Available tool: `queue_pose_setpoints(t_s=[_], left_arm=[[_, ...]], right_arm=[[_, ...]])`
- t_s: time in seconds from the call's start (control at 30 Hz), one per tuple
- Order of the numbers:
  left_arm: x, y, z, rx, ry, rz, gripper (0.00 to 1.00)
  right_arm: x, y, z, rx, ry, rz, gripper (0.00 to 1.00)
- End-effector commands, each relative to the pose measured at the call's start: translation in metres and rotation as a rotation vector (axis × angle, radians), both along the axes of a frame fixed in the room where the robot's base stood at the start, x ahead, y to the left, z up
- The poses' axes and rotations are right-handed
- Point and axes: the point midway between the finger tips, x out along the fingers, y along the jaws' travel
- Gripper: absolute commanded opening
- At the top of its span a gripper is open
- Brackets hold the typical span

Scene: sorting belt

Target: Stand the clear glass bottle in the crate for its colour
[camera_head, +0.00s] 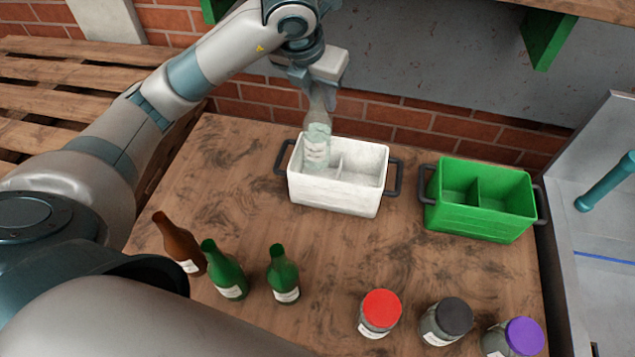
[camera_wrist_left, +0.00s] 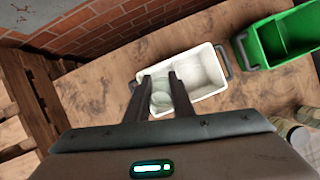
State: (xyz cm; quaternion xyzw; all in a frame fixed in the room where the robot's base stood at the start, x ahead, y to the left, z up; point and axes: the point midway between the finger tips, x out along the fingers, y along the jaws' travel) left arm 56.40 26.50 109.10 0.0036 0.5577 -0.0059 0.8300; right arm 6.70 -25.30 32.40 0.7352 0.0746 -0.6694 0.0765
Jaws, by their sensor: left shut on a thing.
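The clear glass bottle (camera_head: 317,143) has a pale label and is upright or nearly so, its lower part at the left compartment of the white crate (camera_head: 334,196). I cannot tell whether its base touches the crate floor. My left gripper (camera_head: 319,84) is above the crate, shut on the bottle's neck. In the left wrist view my left gripper (camera_wrist_left: 161,76) points down at the white crate (camera_wrist_left: 197,93), and the bottle (camera_wrist_left: 160,101) shows faintly between and below the fingers. The white crate has a divider, and its right compartment looks empty. My right gripper is out of view.
A green crate (camera_head: 480,225) with two empty-looking compartments stands right of the white one. A brown bottle (camera_head: 180,246) and two green bottles (camera_head: 225,272) (camera_head: 283,275) stand at front left. Jars with red (camera_head: 381,308), black (camera_head: 453,317) and purple (camera_head: 524,336) lids stand at front right.

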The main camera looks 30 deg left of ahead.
Motion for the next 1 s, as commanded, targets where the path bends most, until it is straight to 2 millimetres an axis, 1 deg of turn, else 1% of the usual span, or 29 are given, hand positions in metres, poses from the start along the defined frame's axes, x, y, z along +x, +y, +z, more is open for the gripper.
queue_pose_setpoints(t_s=[0.17,0.27,0.5,0.6,1.0], left_arm=[[0.000,0.000,-0.005,0.000,0.002,0.000,0.00],[-0.001,0.000,-0.014,0.000,0.004,0.000,0.00],[-0.001,0.001,-0.047,0.002,0.004,0.001,0.00],[0.000,0.001,-0.055,0.001,0.002,0.000,0.00],[0.000,0.000,-0.060,0.000,0.000,0.000,0.00]], right_arm=[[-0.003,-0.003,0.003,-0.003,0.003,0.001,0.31],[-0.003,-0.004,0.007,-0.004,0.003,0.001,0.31],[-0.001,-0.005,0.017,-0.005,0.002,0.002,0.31],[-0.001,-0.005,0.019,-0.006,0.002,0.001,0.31],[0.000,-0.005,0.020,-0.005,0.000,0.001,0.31]])
